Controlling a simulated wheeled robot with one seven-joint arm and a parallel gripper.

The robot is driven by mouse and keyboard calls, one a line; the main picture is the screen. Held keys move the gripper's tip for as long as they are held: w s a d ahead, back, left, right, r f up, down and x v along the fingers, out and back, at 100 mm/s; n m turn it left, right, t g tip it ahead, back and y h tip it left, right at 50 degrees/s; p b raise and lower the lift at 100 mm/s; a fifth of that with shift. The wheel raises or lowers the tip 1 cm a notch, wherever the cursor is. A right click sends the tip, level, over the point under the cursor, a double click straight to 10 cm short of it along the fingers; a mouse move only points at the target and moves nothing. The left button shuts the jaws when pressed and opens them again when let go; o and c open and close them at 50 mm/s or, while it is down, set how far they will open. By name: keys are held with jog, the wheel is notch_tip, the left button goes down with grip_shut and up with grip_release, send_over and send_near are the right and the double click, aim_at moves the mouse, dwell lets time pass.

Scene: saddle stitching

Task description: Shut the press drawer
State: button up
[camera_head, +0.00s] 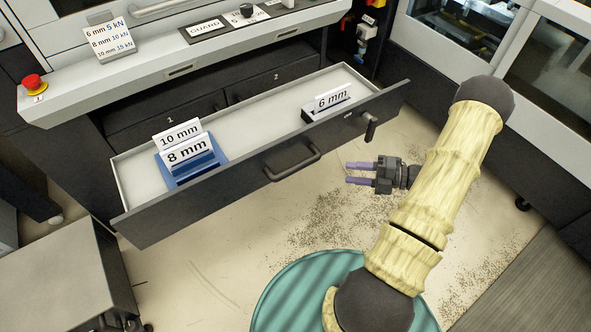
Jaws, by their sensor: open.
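The press drawer (236,117) is pulled out from under the press counter. Its dark front (222,194) carries a bar handle (291,163) near the middle and a small dark lever (370,126) near its right end. Inside, a blue holder (205,171) with cards marked 10 mm and 8 mm sits at the left, and a dark holder (309,115) with a 6 mm card sits at the right. My gripper (347,173) is open and empty. It is in front of the drawer, right of the bar handle, with its fingers pointing left. It appears apart from the drawer.
The press counter (187,66) has a red stop button (33,82), a force card (109,42) and a GUARD panel (203,28). Closed drawers (272,79) sit behind. A grey cabinet (66,275) stands at lower left. Open floor (190,270) lies in front of the drawer.

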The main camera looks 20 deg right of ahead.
aim_at(301, 169)
jog(key=shift+a, duration=0.1)
jog(key=p+x, duration=0.1)
jog(key=x, duration=1.6)
jog(key=shift+a, duration=0.15)
jog(key=shift+w, duration=0.1)
grip_shut()
